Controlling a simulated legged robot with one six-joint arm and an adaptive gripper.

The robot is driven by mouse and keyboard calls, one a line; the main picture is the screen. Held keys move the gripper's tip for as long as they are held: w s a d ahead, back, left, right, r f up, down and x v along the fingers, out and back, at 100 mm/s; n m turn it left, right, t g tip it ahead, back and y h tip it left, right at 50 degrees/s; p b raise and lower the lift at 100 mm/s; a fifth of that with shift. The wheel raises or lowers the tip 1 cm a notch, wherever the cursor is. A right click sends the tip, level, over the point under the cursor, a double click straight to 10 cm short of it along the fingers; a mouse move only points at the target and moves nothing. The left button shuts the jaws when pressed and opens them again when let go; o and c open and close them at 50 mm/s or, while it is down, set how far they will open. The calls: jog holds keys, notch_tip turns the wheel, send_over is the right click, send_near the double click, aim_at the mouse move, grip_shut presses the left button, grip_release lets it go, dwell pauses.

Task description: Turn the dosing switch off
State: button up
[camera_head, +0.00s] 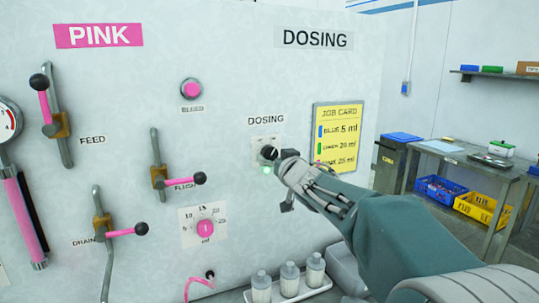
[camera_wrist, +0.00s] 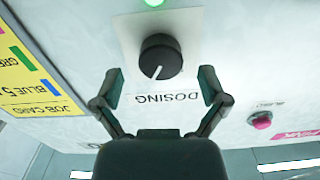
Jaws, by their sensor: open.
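The dosing switch (camera_head: 267,153) is a black round knob on a white plate below the small DOSING label, partly covered by my gripper in the head view. In the wrist view, which is upside down, the knob (camera_wrist: 161,58) shows a white pointer line slanted slightly off vertical, toward the label. A green lamp (camera_wrist: 153,2) beside it is lit; it also glows in the head view (camera_head: 266,170). My gripper (camera_wrist: 161,87) is open and empty, its two fingers spread on either side of the DOSING label, with the knob just beyond the fingertips. Contact cannot be told.
The yellow job card (camera_head: 338,124) hangs right of the switch, close to my arm. A pink bleed button (camera_head: 191,89), a flush lever (camera_head: 180,181) and a pink dial (camera_head: 205,228) are to the left. A workbench (camera_head: 465,158) is at right.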

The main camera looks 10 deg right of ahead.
jog(key=shift+w+a, duration=0.15)
jog(key=shift+w, duration=0.9)
jog(key=shift+w+a, duration=0.2)
jog(key=shift+w, duration=0.05)
jog(key=c, duration=1.1)
jog(key=shift+c, duration=0.2)
jog(key=shift+n, duration=0.3)
jog(key=n, duration=1.1)
jog(key=shift+f, duration=0.1)
jog(key=shift+n, duration=0.3)
